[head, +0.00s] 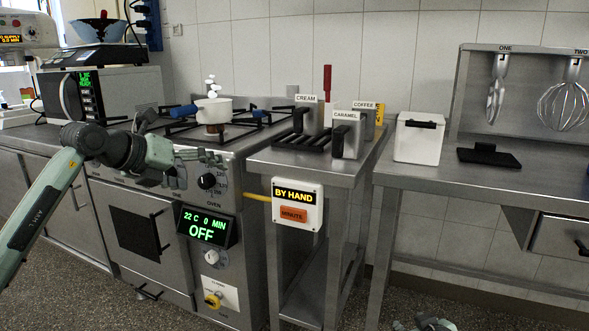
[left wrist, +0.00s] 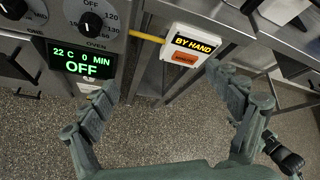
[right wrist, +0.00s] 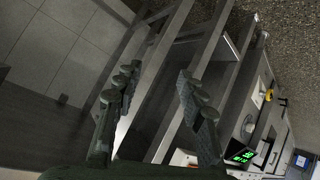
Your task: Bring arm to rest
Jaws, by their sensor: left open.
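My left arm reaches in from the left in the head view. Its gripper (head: 198,166) is in front of the stove front, beside a black knob. In the left wrist view the left gripper (left wrist: 163,82) has its fingers apart with nothing between them. A small part of my right arm (head: 432,323) shows at the bottom edge of the head view, low over the floor. In the right wrist view the right gripper (right wrist: 158,73) has its fingers apart and empty, with metal table rails behind it.
The stove (head: 132,220) carries a white pot (head: 214,110). A "BY HAND" box (head: 297,205) hangs on the side table. Caramel (head: 346,135), cream (head: 307,115) and coffee (head: 365,118) containers stand above it. A white bin (head: 418,142) is on the right counter. Floor below is free.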

